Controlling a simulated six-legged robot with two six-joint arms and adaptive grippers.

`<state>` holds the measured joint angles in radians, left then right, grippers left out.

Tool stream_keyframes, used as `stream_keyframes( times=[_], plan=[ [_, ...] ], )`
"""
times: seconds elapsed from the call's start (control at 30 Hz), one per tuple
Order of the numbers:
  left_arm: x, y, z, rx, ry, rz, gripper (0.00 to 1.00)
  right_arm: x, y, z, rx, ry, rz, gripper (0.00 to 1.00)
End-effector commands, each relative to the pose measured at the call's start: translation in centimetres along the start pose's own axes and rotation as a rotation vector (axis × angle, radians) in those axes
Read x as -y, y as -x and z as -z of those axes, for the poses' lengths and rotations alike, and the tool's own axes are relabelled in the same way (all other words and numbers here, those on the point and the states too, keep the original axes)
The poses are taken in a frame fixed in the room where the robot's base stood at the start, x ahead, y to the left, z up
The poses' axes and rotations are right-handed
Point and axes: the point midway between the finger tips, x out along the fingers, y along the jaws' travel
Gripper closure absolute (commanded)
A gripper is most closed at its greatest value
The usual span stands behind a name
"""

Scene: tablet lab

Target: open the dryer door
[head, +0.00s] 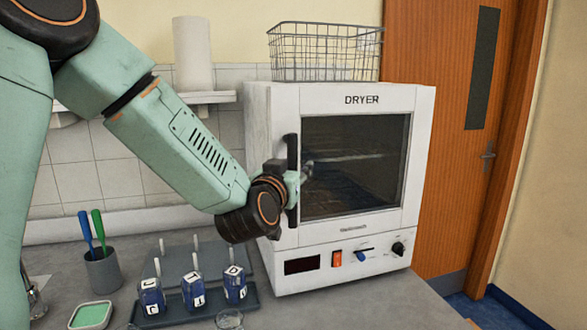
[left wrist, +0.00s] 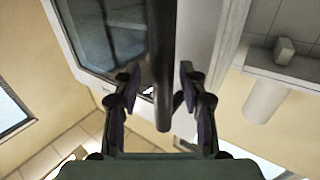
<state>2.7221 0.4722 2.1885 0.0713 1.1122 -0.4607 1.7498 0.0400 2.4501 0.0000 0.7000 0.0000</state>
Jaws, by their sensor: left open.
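The white dryer (head: 285,262) stands on the grey counter, with its dark-windowed door (head: 360,160) shut. The black vertical handle (head: 292,152) is on the door's left edge; it also shows as a dark bar in the left wrist view (left wrist: 161,60). My left gripper (head: 298,180) is at the lower part of the handle, partly hidden by its own wrist. In the left wrist view my left gripper (left wrist: 158,88) is open, with one finger on each side of the handle and visible gaps. My right gripper is in neither view.
A wire basket (head: 325,52) sits on top of the dryer. A wooden door (head: 430,60) is at the right.

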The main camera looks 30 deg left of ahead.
Motion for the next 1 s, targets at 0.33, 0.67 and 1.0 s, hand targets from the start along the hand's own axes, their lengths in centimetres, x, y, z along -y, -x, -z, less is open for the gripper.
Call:
stream_keyframes(
  times=[0.33, 0.67, 1.0],
  plan=[
    [0.04, -0.14, 0.00, 0.000, 0.000, 0.001, 0.74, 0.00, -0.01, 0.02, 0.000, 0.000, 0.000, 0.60],
    [0.03, -0.12, 0.03, -0.001, 0.000, 0.000, 1.00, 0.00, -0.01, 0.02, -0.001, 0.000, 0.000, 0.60],
    [0.06, -0.13, 0.08, -0.002, 0.000, 0.001, 1.00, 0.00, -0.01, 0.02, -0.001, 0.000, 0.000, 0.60]
  ],
)
